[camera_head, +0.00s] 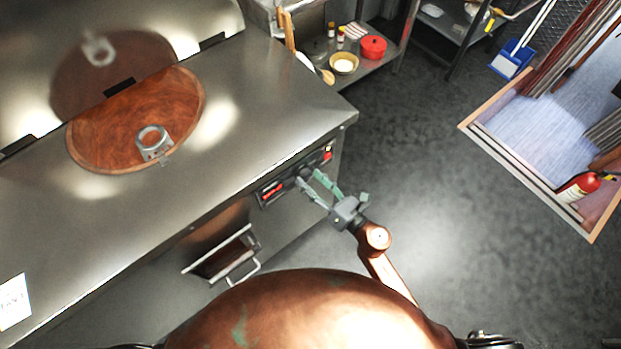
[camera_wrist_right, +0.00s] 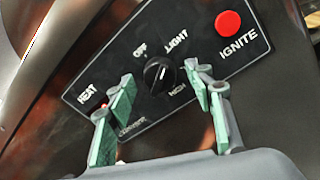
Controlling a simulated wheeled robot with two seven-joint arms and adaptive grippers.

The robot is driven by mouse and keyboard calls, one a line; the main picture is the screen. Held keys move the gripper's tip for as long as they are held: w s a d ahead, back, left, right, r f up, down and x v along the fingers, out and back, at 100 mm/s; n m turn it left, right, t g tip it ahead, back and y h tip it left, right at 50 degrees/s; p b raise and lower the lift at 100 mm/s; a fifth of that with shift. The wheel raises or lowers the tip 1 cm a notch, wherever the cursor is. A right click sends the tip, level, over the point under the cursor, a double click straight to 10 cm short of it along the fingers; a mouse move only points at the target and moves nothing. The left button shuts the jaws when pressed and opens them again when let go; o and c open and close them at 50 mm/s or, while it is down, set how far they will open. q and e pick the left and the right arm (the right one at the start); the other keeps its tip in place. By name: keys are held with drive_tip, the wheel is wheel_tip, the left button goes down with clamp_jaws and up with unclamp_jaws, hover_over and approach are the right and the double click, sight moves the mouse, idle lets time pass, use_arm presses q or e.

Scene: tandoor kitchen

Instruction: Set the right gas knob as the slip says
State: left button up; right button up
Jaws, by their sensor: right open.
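The black gas knob (camera_wrist_right: 159,74) sits on a dark panel (camera_wrist_right: 222,50) with OFF, LIGHT and HIGH marked around it; a further label is partly hidden by a finger. Its pale mark appears to point up and right, towards LIGHT. My right gripper (camera_wrist_right: 157,80) is open, its green-padded fingers on either side of the knob; contact cannot be told. In the head view the right gripper (camera_head: 318,187) reaches the panel on the counter front. A white slip (camera_head: 14,302) with reddish writing lies at the lower left, too small to read. My left gripper is not in view.
A red IGNITE button (camera_wrist_right: 228,23) is right of the knob. An open hatch (camera_head: 225,255) with a handle juts out below. The floor (camera_head: 440,150) to the right is clear.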

drive_tip(key=shift+w+a, duration=0.3)
drive_tip(key=shift+c, duration=0.3)
drive_tip(key=c, duration=1.1)
drive_tip(key=shift+m, duration=0.3)
use_arm(q)
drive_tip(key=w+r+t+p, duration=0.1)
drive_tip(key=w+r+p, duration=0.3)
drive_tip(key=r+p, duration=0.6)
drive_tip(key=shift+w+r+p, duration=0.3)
drive_tip(key=shift+p, duration=0.2)
use_arm(e)
drive_tip(key=shift+s+a+f+m+t+h, duration=0.1)
drive_tip(key=shift+m+t+h, duration=0.2)
drive_tip(key=shift+m, duration=3.85)
drive_tip(key=shift+w+d+f+m+t+h, duration=0.1)
drive_tip(key=shift+m+t, duration=0.25)
drive_tip(key=shift+m, duration=3.75)
drive_tip(key=shift+s+a+f+m+t+h, duration=0.1)
drive_tip(key=shift+m+t+h, duration=0.2)
drive_tip(key=shift+m, duration=3.85)
